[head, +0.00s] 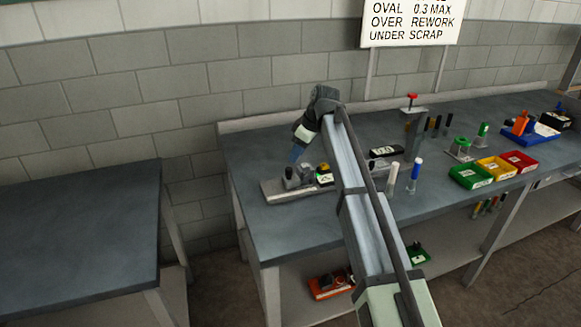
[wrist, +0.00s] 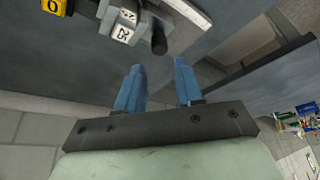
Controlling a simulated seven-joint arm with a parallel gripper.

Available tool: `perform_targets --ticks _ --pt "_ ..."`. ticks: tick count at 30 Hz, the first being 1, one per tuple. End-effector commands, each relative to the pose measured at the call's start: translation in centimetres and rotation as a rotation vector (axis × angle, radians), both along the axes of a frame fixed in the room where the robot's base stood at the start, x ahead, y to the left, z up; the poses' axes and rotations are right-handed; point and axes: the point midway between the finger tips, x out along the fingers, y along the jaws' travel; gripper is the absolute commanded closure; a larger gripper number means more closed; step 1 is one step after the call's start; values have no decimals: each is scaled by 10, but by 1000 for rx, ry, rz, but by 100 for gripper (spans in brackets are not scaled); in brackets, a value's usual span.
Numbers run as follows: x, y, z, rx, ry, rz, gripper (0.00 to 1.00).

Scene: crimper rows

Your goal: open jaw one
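A crimping fixture on a pale base plate (head: 285,192) sits at the left end of the long bench, with dark grey blocks (head: 297,177) and a black knob on it. In the wrist view a grey block with a white "25" label (wrist: 123,32) and a dark round handle (wrist: 159,43) show near the top. A yellow label (wrist: 54,6) reading "0" is at the upper left. I cannot tell which part is jaw one. My gripper (wrist: 158,80) has its two blue fingers apart, with nothing between them. In the head view my gripper (head: 296,154) hangs just above the fixture.
A wall sign (head: 410,22) stands behind. Another bench (head: 75,230) is at left, across a gap.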

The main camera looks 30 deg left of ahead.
Motion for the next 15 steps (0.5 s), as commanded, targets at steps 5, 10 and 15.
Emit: perform_targets --ticks 5,10,15 --pt "0 12 -29 -2 1 0 63" --pt "0 20 -49 -1 0 -1 63" --pt "0 24 -60 -2 1 -1 63"
